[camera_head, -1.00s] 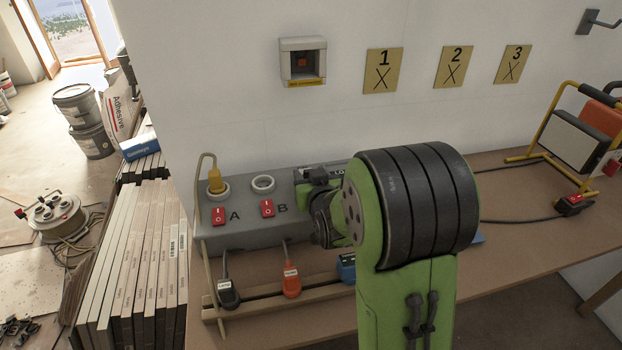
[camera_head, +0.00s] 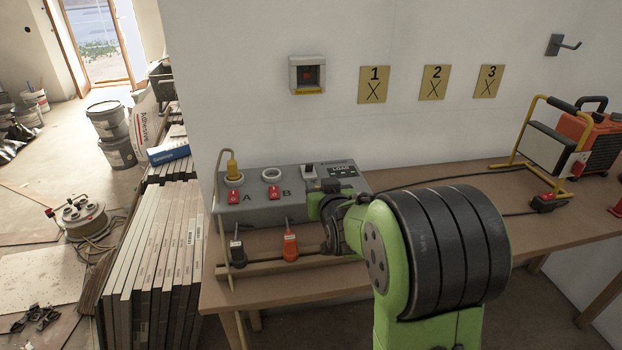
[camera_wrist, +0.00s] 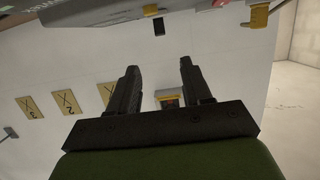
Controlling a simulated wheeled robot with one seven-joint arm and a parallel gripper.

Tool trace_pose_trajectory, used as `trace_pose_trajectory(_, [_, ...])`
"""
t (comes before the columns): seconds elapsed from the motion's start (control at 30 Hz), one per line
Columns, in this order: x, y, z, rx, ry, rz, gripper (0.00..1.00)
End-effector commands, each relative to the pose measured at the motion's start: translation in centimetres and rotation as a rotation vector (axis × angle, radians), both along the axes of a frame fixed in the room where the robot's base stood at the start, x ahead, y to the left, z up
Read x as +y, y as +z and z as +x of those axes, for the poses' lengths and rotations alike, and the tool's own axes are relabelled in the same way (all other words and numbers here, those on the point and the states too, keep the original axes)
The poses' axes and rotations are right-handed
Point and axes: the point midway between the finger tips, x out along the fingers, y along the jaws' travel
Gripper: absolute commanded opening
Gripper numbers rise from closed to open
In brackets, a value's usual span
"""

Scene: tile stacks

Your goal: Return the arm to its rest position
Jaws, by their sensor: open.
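My gripper (camera_wrist: 158,72) is open in the wrist view, with nothing between its two dark fingers. Beyond the fingers are the white wall, the small wall box (camera_wrist: 170,101) and the numbered plates, seen upside down. In the head view my green and black arm reaches in from the bottom right, in front of the bench. Its far end overlaps the right part of the grey switch box (camera_head: 255,212). The gripper's fingers cannot be made out there.
The bench (camera_head: 540,232) holds the switch box, black (camera_head: 237,252) and orange (camera_head: 290,245) plugs in a wooden rack (camera_head: 252,269), and a work lamp (camera_head: 545,150) at right. Tile stacks (camera_head: 150,265) stand left. Plates 1 (camera_head: 373,85), 2 and 3 and a hook (camera_head: 563,44) are on the wall.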

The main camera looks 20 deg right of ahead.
Motion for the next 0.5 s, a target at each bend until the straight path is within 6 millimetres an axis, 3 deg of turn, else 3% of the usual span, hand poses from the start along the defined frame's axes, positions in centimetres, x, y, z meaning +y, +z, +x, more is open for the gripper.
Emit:
trace_pose_trajectory(0.17, [0.2, 0.2, -0.3, 0.008, 0.004, 0.004, 0.49])
trace_pose_trajectory(0.27, [1.8, 1.2, -2.5, 0.078, 0.028, 0.024, 0.49])
trace_pose_trajectory(0.37, [4.3, 2.2, -7.5, 0.219, 0.070, 0.054, 0.49])
trace_pose_trajectory(0.5, [7.2, 1.9, -15.4, 0.426, 0.122, 0.078, 0.49])
